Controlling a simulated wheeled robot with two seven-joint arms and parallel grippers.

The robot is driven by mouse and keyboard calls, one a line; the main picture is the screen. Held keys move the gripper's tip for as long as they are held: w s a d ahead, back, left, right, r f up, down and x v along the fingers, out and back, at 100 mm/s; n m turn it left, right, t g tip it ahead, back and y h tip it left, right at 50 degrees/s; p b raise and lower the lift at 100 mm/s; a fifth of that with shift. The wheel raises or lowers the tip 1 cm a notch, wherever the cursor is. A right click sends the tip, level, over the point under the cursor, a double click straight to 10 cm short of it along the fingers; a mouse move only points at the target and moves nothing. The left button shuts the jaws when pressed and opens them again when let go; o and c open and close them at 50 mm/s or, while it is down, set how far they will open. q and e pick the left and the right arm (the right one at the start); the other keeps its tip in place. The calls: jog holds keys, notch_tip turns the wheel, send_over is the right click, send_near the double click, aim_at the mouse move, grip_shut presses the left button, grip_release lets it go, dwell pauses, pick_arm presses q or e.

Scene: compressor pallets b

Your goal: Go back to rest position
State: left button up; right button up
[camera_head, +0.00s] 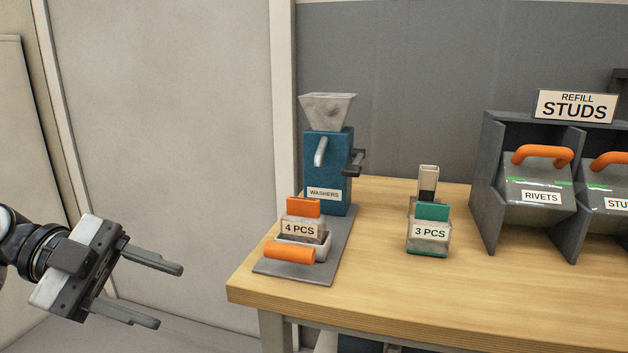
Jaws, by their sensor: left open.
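My left gripper (172,296) is at the lower left, in front of the left end of the wooden table. Its two fingers are apart and nothing is between them. It points to the right and is clear of the table edge. My right gripper does not show.
The wooden table (384,290) carries a blue washer dispenser (327,165) on a grey plate, a bin with an orange handle (289,252) and "4 PCS" sign, a "3 PCS" bin (429,240), and a grey rack (489,190) with rivet bin (535,203). The table's front middle is bare.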

pick_arm(q)
jog(key=w+d+f+n+t+y+p, duration=0.1)
jog(key=d+f+n+t+y+p, duration=0.15)
jog(key=f+n, duration=0.55)
jog(key=w+d+f+n+t+y+p, duration=0.1)
jog(key=d+f+n+t+y+p, duration=0.25)
jog(key=f, duration=0.75)
jog(key=s+f+n+t+y+p, duration=0.3)
jog(key=s+f+n+t+y, duration=0.1)
jog(key=s+n, duration=0.7)
jog(key=shift+a+n+t+y, duration=0.3)
jog(key=shift+n+t, duration=0.05)
jog(key=shift+t, duration=0.25)
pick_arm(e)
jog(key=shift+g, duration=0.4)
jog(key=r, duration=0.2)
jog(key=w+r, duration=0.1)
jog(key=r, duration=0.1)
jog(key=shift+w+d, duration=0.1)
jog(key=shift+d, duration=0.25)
